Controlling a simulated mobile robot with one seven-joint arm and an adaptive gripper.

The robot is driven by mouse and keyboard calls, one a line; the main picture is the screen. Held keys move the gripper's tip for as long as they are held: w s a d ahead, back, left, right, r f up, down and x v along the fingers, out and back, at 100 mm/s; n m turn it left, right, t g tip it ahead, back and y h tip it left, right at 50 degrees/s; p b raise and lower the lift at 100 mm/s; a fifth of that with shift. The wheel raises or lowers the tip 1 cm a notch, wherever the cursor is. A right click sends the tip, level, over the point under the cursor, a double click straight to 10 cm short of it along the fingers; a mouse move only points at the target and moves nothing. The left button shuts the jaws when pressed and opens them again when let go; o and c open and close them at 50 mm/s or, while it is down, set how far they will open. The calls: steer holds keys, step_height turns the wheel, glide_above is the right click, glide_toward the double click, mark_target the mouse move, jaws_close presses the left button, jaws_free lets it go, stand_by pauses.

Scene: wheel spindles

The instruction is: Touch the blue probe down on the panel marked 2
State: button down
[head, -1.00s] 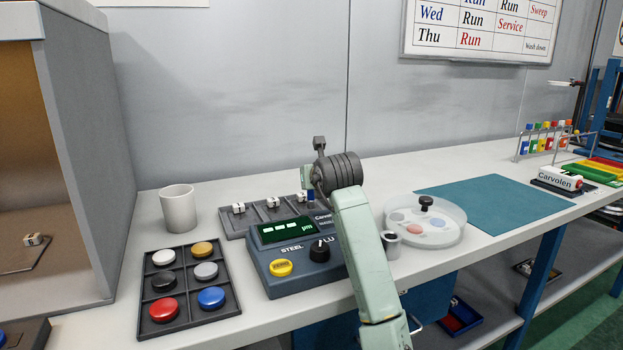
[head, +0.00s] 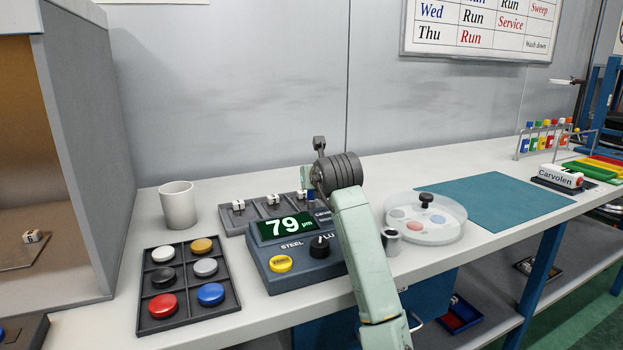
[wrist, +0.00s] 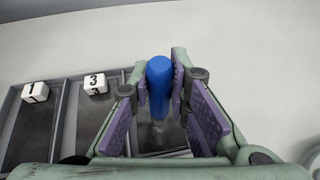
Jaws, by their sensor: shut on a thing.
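My gripper (wrist: 160,88) is shut on the blue probe (wrist: 159,72), which stands upright between the purple pads in the wrist view. Its lower end is over the rightmost dark panel (wrist: 172,138) of the row and looks to be down on it. That panel's number is hidden in the wrist view. The left panel (wrist: 32,132) carries a cube marked 1 (wrist: 35,92), and the middle panel (wrist: 88,130) a cube marked 3 (wrist: 95,84). In the head view my arm partly covers the right panel. The gauge display (head: 284,227) reads 79 µm.
The gauge box (head: 300,268) with a yellow button (head: 281,264) and a black knob (head: 320,246) stands in front of the panels. A cup (head: 178,206), a tray of coloured discs (head: 190,318) and a clear round dish (head: 445,232) are nearby.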

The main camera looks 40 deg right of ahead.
steer(key=shift+r+p, duration=2.25)
steer(key=shift+r, duration=1.25)
